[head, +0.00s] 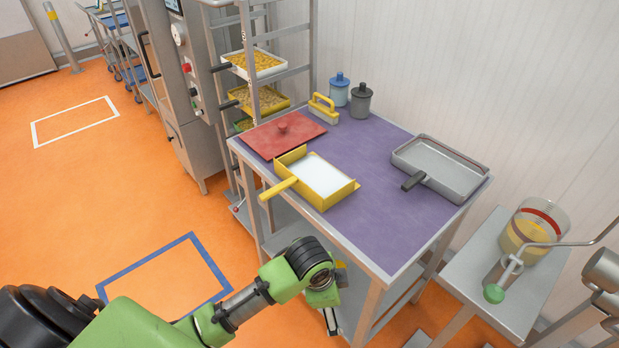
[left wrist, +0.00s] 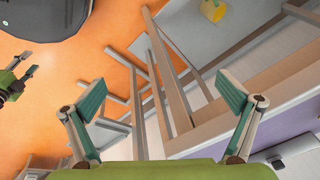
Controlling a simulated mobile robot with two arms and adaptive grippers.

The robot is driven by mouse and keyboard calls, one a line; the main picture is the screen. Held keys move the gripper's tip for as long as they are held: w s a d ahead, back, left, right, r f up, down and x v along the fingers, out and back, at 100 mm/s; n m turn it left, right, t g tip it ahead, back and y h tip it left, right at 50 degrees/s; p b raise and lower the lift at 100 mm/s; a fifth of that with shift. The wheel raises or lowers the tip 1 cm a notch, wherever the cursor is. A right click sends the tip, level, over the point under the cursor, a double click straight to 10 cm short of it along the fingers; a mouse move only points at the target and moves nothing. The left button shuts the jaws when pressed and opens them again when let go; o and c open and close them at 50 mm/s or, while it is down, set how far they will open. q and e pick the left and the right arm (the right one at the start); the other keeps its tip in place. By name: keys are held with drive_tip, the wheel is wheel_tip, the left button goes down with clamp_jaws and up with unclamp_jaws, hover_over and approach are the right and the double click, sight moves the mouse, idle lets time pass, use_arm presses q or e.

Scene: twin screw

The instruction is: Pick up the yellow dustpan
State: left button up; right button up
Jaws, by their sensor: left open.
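The yellow dustpan (head: 341,196) lies on the purple top of the steel table (head: 385,233), near its front left edge. Its inside is white, and its yellow handle points left and reaches to the table's edge. My left gripper (head: 331,318) hangs below and in front of the tabletop, apart from the dustpan. In the left wrist view, my left gripper (left wrist: 163,85) has its two fingers spread wide with nothing between them. The dustpan does not show in that view.
A tray rack (head: 247,30) stands behind left. The table's middle is clear.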

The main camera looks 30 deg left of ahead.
use_arm(q)
wheel_tip(320, 180, up, 7)
drive_tip(key=w+m, duration=0.1)
drive_tip(key=m, duration=0.2)
drive_tip(key=m+g+y, duration=0.1)
drive_tip(key=m+y, duration=0.4)
drive_tip(key=m, duration=0.2)
approach(280, 186)
drive_tip(key=shift+m, duration=0.3)
drive_tip(key=p+x, duration=0.2)
drive_tip(key=x, duration=0.3)
drive_tip(key=shift+w, duration=0.15)
drive_tip(key=shift+y, duration=0.3)
drive_tip(key=x, duration=0.1)
drive_tip(key=p+x, duration=0.1)
drive_tip(key=x, duration=0.1)
drive_tip(key=p+x, duration=0.1)
drive_tip(key=shift+s+f, duration=0.2)
drive_tip(key=shift+f, duration=0.25)
drive_tip(key=shift+a+f, duration=0.15)
drive_tip(key=shift+f, duration=0.15)
drive_tip(key=shift+w+r, duration=0.1)
drive_tip(key=c, duration=1)
use_arm(e)
drive_tip(key=r, duration=0.2)
drive_tip(key=d+r, duration=0.1)
drive_tip(key=r, duration=0.1)
drive_tip(key=shift+s+d+r, duration=0.2)
